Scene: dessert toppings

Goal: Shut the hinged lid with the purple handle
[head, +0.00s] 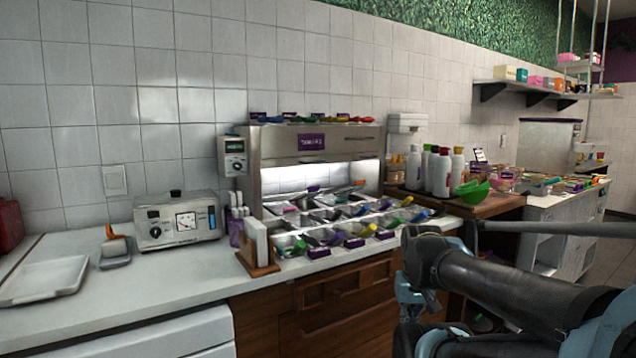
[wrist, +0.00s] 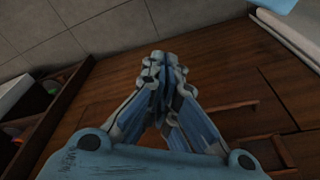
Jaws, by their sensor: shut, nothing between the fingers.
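The topping station (head: 316,145) stands on the counter against the tiled wall, with rows of small metal bins and several coloured handles along its front. Purple pieces show among them, one at the front row (head: 354,243), but they are too small to tell which is the lid's handle or how that lid stands. My gripper (wrist: 163,62) is shut and empty in the wrist view, in front of brown wooden cabinet fronts and apart from the bins. In the head view my arm reaches in from the lower right, and its fingertips cannot be made out.
A napkin holder (head: 257,246) stands at the station's left front corner. A grey device with a dial (head: 179,221) and a white tray (head: 45,279) are further left. White bottles (head: 441,170) and green bowls (head: 474,189) stand on the wooden surface at right. The left counter front is clear.

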